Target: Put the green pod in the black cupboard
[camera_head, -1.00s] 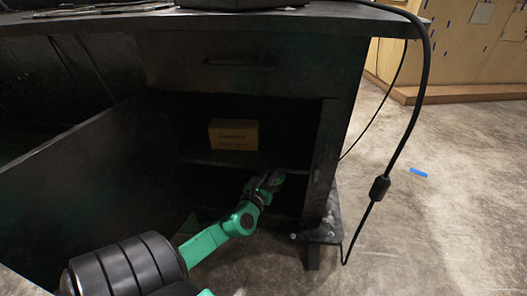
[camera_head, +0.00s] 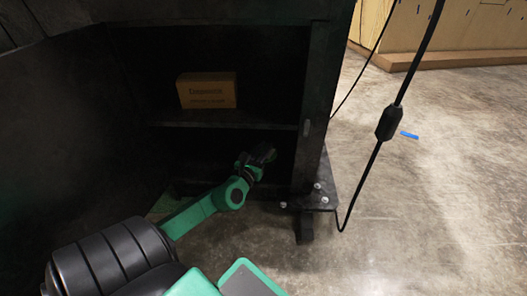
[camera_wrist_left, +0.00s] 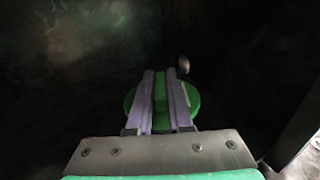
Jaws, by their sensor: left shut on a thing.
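The black cupboard (camera_head: 319,95) stands open, with a shelf (camera_head: 225,120) across its dark inside. My left arm reaches into the lower compartment, below the shelf. My left gripper (camera_head: 262,154) is near the right side of that opening, and its tips are dark in the head view. In the left wrist view its two pale fingers are shut on the green pod (camera_wrist_left: 190,99), a round green thing that shows between and on both sides of them. The pod cannot be made out in the head view. My right gripper is not in view.
A brown box (camera_head: 207,92) sits on the shelf above my gripper. The open door (camera_head: 60,120) fills the left. A black cable with an adapter (camera_head: 388,122) hangs at the right. A small round knob-like thing (camera_wrist_left: 183,64) shows beyond the fingers. The floor at right is mostly clear.

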